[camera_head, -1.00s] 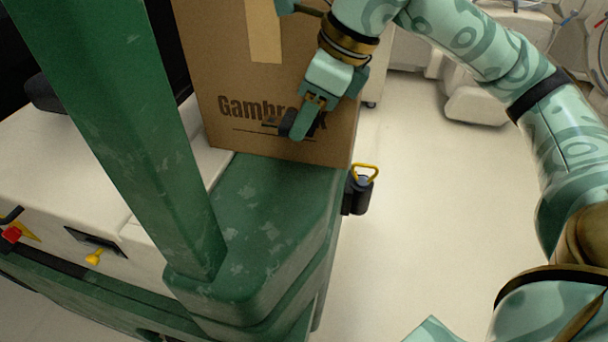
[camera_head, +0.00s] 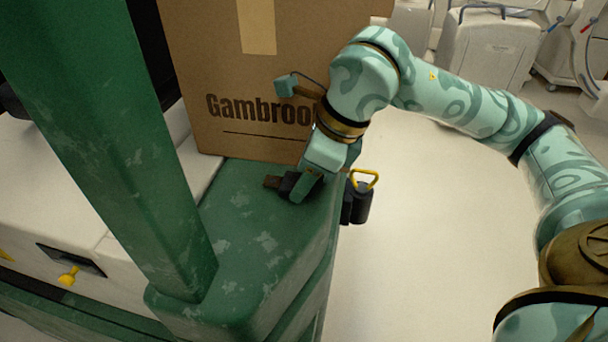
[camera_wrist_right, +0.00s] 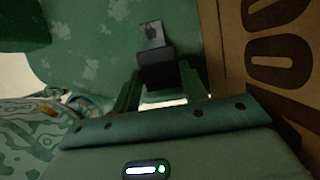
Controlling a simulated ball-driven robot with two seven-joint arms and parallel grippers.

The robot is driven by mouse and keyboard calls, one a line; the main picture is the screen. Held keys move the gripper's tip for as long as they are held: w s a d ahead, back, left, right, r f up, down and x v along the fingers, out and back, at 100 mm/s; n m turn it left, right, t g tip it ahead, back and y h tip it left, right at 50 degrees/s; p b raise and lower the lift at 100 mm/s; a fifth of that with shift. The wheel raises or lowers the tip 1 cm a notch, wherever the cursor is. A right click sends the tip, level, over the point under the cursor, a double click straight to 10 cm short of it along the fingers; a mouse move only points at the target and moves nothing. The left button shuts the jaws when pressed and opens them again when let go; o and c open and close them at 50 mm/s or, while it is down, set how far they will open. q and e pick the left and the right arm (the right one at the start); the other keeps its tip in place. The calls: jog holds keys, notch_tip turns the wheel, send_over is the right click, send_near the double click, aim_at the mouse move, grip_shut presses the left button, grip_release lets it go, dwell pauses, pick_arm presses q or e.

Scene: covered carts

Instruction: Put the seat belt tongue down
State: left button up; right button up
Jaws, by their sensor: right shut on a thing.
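The seat belt tongue (camera_head: 273,182) has a dark body and a flat metal tip, which points left in the head view. My right gripper (camera_head: 300,187) is shut on its body, just over the green cart top (camera_head: 262,240) in front of the box. In the right wrist view the metal tip (camera_wrist_right: 152,35) stands out beyond the black body, between my right gripper's fingers (camera_wrist_right: 158,84), with green surface behind it. I cannot tell whether the tongue touches the surface. My left gripper is not in view.
A cardboard box (camera_head: 225,60) stands on the cart right behind my gripper. A green post (camera_head: 120,130) rises at the left. A black holder with a yellow loop (camera_head: 358,198) is on the cart's right side. The green top's front part is clear.

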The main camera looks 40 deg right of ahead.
jog(key=shift+s, duration=0.1)
jog(key=shift+f, duration=0.3)
jog(key=o, duration=1.1)
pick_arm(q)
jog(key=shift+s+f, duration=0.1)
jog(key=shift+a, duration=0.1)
pick_arm(e)
jog(key=shift+r, duration=0.1)
jog(key=shift+r, duration=0.35)
pick_arm(q)
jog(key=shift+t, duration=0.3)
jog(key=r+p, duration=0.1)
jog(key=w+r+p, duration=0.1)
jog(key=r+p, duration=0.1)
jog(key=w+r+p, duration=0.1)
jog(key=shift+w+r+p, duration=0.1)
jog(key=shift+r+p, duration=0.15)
jog(key=shift+p, duration=0.1)
pick_arm(e)
jog(key=v, duration=1.2)
jog(key=shift+f, duration=0.1)
